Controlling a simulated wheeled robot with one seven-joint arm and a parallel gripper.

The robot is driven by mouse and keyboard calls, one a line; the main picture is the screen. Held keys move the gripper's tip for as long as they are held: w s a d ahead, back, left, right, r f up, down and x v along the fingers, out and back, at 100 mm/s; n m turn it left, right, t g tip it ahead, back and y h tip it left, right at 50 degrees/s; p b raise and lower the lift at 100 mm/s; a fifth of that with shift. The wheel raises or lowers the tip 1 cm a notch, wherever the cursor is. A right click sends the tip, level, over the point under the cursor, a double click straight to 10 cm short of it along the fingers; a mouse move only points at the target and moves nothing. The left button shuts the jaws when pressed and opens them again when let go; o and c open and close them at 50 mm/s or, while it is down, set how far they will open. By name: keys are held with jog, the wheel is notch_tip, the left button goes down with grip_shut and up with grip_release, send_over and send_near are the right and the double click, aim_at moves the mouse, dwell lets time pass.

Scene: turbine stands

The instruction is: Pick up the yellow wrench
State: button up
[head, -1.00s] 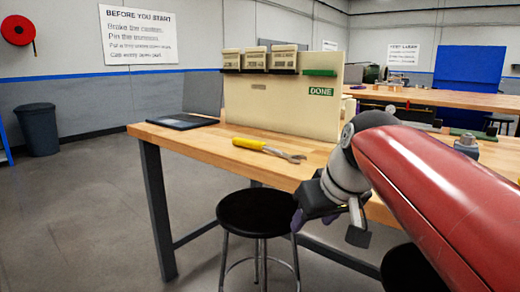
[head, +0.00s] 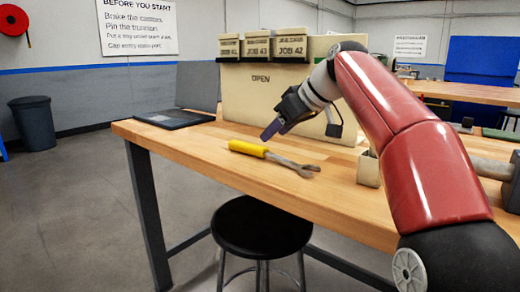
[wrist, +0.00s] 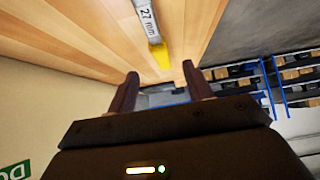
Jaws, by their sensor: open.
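The yellow wrench (head: 249,148) lies flat on the wooden workbench (head: 180,140), its yellow handle to the left and its grey open jaw to the right. In the wrist view, the wrench (wrist: 160,54) shows its yellow handle and a grey shank marked "27 mm", ahead of the fingers. My gripper (head: 268,133) is above the bench, beyond the wrench and close to its handle in the head view. In the wrist view my gripper (wrist: 157,82) has its two fingers wide apart with nothing between them. The gripper is not touching the wrench.
A cream board (head: 245,95) with several job boxes (head: 257,46) stands at the back of the bench. A black stool (head: 258,228) stands before the bench. A small beige container (head: 368,168) is right of the wrench.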

aim_at(265, 148)
jog(key=x, duration=0.6)
jog(key=shift+f+b, duration=0.3)
jog(key=shift+f, duration=0.25)
grip_shut()
